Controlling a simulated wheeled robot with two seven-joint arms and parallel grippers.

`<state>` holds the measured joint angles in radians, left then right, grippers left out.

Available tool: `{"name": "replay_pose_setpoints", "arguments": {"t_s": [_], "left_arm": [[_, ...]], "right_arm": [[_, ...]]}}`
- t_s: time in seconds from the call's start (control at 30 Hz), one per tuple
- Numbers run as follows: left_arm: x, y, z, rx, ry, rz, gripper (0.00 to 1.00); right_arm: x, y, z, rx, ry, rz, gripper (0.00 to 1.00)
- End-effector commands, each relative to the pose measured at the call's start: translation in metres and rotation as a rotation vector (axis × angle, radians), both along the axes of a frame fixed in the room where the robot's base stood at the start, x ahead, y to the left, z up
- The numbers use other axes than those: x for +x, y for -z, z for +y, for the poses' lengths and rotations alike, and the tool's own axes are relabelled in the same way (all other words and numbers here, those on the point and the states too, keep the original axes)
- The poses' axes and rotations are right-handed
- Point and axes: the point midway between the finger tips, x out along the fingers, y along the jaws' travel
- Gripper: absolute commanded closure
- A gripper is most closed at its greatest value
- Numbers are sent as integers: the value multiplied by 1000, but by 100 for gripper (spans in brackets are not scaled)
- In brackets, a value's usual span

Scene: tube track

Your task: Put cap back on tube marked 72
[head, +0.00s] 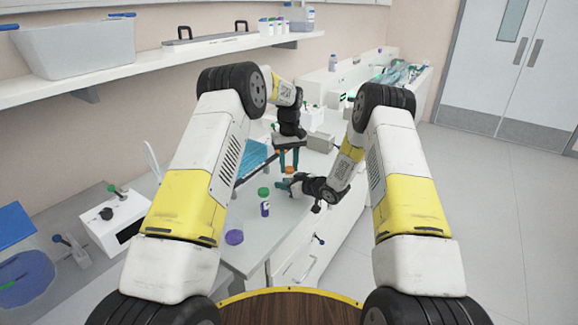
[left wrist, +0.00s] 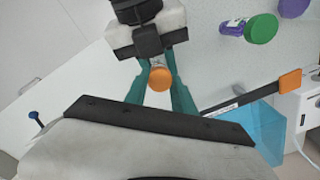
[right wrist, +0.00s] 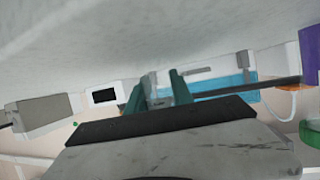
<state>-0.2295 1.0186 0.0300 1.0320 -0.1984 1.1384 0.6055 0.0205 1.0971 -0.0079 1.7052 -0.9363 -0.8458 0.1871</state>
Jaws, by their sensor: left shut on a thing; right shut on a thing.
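My left gripper (head: 289,170) points down over the bench, shut on an orange cap (left wrist: 160,78), which also shows in the head view (head: 290,169). My right gripper (head: 284,186) reaches in from the right, just below it. It is shut on a clear tube (right wrist: 152,90), seen between its teal fingers in the right wrist view. In the left wrist view the cap is over or very near this tube, and hides most of it. I cannot tell whether cap and tube touch. No number is readable on the tube.
A purple tube with a green cap (head: 263,192) stands on the bench, close to the left of the grippers. A purple cap (head: 234,237) is nearer the front edge. A blue translucent container (head: 254,156) is behind left. White devices (head: 318,142) stand behind.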

Motion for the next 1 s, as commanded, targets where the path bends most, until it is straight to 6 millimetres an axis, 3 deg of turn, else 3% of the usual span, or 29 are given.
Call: {"name": "replay_pose_setpoints", "arguments": {"t_s": [0.2, 0.33, 0.47, 0.5, 0.6, 1.0], "left_arm": [[0, 1, 0, -3, 516, 1, 100], [0, 1, 0, -3, 739, 1, 100], [0, 1, 0, -1, 724, 0, 100], [0, 1, 0, -1, 723, 0, 65], [0, 1, 0, -2, 722, 0, 46], [-2, 1, -3, -5, 723, 2, 44]], "right_arm": [[0, 0, 0, 0, 0, 0, 100], [0, 0, 0, 0, 1, 0, 100], [0, 0, 0, 0, 1, 0, 100], [0, 0, 0, 0, 1, 0, 100], [0, 0, 0, 0, 1, 0, 100], [0, 0, 1, 1, -1, 0, 100]]}}
